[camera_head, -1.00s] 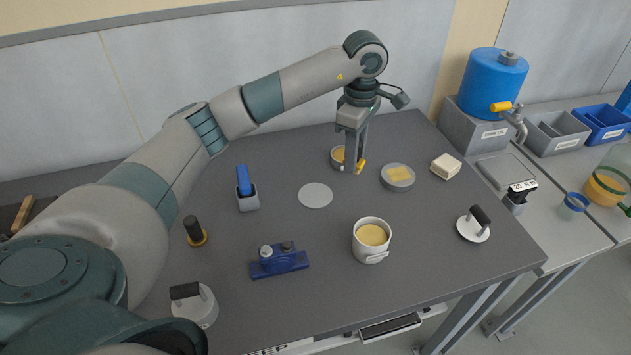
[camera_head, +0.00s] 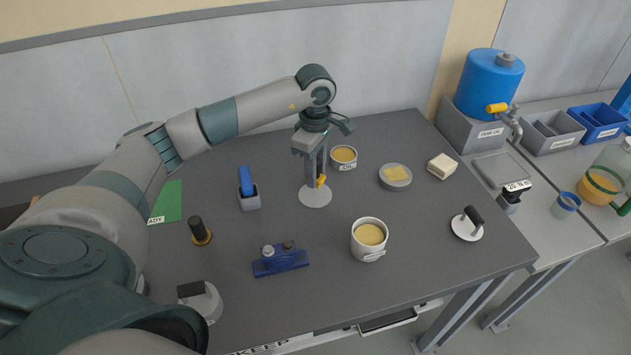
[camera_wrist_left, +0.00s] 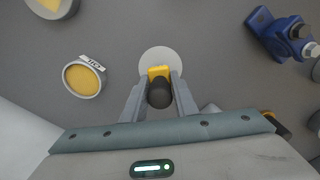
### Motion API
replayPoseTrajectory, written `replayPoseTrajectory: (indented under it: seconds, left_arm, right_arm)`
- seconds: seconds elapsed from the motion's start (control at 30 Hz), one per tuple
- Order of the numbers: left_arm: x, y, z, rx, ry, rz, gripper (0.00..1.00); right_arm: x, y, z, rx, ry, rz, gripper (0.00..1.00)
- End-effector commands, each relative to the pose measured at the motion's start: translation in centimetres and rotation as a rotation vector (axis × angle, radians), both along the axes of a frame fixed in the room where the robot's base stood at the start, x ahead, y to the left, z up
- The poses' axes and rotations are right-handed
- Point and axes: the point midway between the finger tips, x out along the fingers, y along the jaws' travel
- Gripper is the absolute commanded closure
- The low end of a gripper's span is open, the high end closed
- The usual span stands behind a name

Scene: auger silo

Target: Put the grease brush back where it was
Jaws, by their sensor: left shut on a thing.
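The grease brush (camera_wrist_left: 158,88), with a dark round handle end and a yellow part, is between the fingers of my left gripper (camera_head: 317,184). The left gripper is shut on it; its yellow part (camera_head: 321,181) also shows in the head view. The gripper points down over a pale round disc (camera_head: 316,197), which also shows in the left wrist view (camera_wrist_left: 158,58). I cannot tell whether the brush touches the disc. A tin of yellow grease (camera_head: 344,153) stands just right of the gripper and shows in the left wrist view (camera_wrist_left: 84,78). My right gripper is not in view.
A blue-handled tool in a grey holder (camera_head: 248,197) stands left of the disc. A dark peg with a yellow base (camera_head: 199,231), a blue fixture (camera_head: 280,259), a mug of yellow stuff (camera_head: 369,240) and a grey round dish (camera_head: 395,183) are around it. Bare tabletop lies between them.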

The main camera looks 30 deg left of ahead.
Motion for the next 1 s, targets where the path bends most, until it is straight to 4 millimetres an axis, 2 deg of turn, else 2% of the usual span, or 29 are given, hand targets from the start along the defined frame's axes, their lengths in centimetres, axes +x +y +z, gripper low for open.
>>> replayPoseTrajectory:
  seconds: [0.13,0.4,0.83,0.87,0.9,0.93,1.0]
  left_arm:
    - [-0.1,0.0,-0.8,0.0,0.004,0.001,0.96]
    - [-0.1,0.0,-3.7,0.0,0.003,0.0,0.96]
    - [0.0,0.0,-4.4,0.0,0.0,0.0,0.96]
    - [0.0,0.0,-4.3,0.0,0.0,0.0,0.72]
    - [0.0,0.0,-4.2,0.0,0.0,0.0,0.62]
    - [0.0,0.0,-4.2,0.0,0.001,0.0,0.55]
    - [0.0,0.0,-4.2,0.0,0.001,0.0,0.55]
  right_arm:
    - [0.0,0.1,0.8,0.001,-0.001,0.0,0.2]
    - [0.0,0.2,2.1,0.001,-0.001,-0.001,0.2]
    - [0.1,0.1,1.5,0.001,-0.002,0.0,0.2]
    - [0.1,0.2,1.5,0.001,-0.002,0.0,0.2]
    - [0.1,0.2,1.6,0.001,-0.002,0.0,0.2]
    - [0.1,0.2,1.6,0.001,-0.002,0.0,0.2]
    - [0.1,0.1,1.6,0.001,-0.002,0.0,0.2]
